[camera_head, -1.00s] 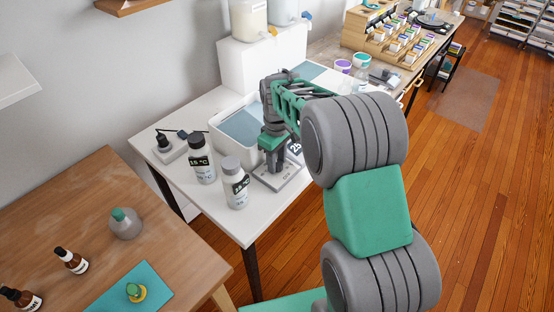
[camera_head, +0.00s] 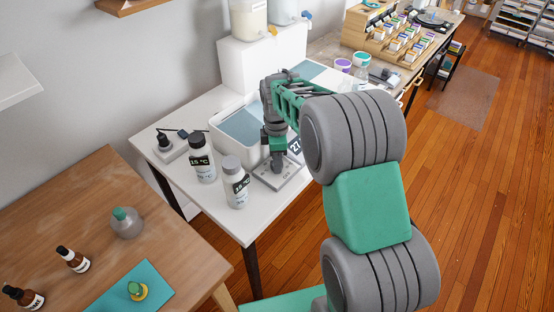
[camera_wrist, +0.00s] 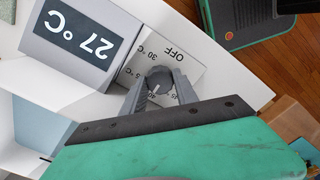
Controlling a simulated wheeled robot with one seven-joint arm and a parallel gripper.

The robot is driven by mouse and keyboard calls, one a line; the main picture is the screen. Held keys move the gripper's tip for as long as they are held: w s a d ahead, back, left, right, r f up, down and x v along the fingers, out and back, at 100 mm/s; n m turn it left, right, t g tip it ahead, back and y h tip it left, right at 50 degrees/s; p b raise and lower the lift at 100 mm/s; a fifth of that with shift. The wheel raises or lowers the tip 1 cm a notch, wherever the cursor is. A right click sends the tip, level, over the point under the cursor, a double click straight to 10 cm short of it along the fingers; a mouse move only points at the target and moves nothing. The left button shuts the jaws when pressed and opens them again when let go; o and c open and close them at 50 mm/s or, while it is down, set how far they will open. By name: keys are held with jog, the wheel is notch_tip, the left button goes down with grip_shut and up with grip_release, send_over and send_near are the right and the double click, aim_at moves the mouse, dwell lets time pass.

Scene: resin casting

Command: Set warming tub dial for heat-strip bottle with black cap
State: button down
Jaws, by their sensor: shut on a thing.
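My gripper (camera_wrist: 160,84) is shut on the dark round dial knob (camera_wrist: 159,75), one finger on each side. The knob sits on a pale panel (camera_head: 290,180) in front of the white warming tub (camera_head: 224,138). Upside-down marks, including OFF and 30 °C, ring the knob. Its white pointer faces down-left in the wrist view, near partly hidden marks. The tub display (camera_wrist: 77,33) reads 27 °C. The black-capped bottle (camera_head: 204,173) stands left of the panel, and its strip reads 15 °C. A grey-capped bottle (camera_head: 236,190) stands nearer the panel; its strip is hard to read.
A black plug-like device (camera_head: 165,143) sits on the white table's back left. A wooden table (camera_head: 170,220) at front left holds a green-topped flask (camera_head: 126,224), brown bottles and a teal mat (camera_head: 110,295). The white table's front corner is clear.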

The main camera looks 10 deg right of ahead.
jog(key=shift+r, duration=0.1)
dwell(0.4)
jog(key=c, duration=0.9)
grip_release()
jog(key=shift+c, duration=0.2)
notch_tip(320, 180, up, 8)
jog(key=shift+f, duration=0.15)
jog(key=s+r+m+t, duration=0.2)
jog(key=s+m+t, duration=0.1)
jog(key=s+m, duration=1.3)
jog(key=s, duration=0.4)
jog(key=shift+s+d+r+p, duration=0.15)
jog(key=shift+s+r+p, duration=0.15)
jog(key=shift+s+p, duration=0.1)
